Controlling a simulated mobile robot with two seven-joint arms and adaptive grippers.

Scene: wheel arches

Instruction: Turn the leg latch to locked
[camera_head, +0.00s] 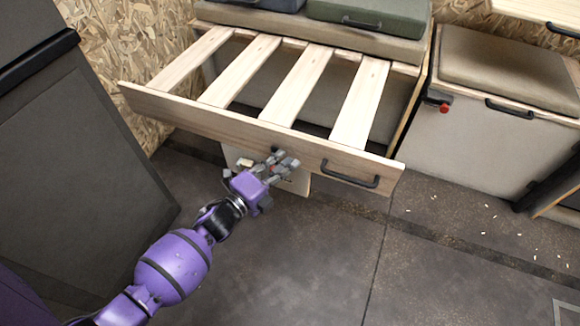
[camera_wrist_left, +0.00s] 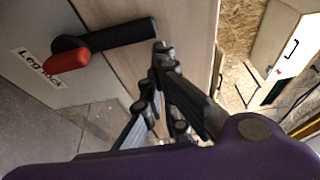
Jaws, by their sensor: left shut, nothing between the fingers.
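The leg latch shows in the left wrist view as a black bar (camera_wrist_left: 118,36) with a red end piece (camera_wrist_left: 67,62) on a grey panel (camera_wrist_left: 30,75), beside a label (camera_wrist_left: 38,68) that reads "Leg lock". In the head view it is largely hidden behind my left gripper (camera_head: 288,162), below the front rail of the pull-out slatted frame (camera_head: 225,122). My left gripper is shut and empty. In the left wrist view its fingertips (camera_wrist_left: 162,48) are close to the free end of the black bar; I cannot tell whether they touch. My right gripper is out of view.
The slatted frame overhangs the work area, with a black handle (camera_head: 350,174) on its front rail. A cushioned bench (camera_head: 490,125) with a red knob (camera_head: 443,107) stands at the right. A dark cabinet (camera_head: 85,165) stands at the left. The floor (camera_head: 330,255) in front is open.

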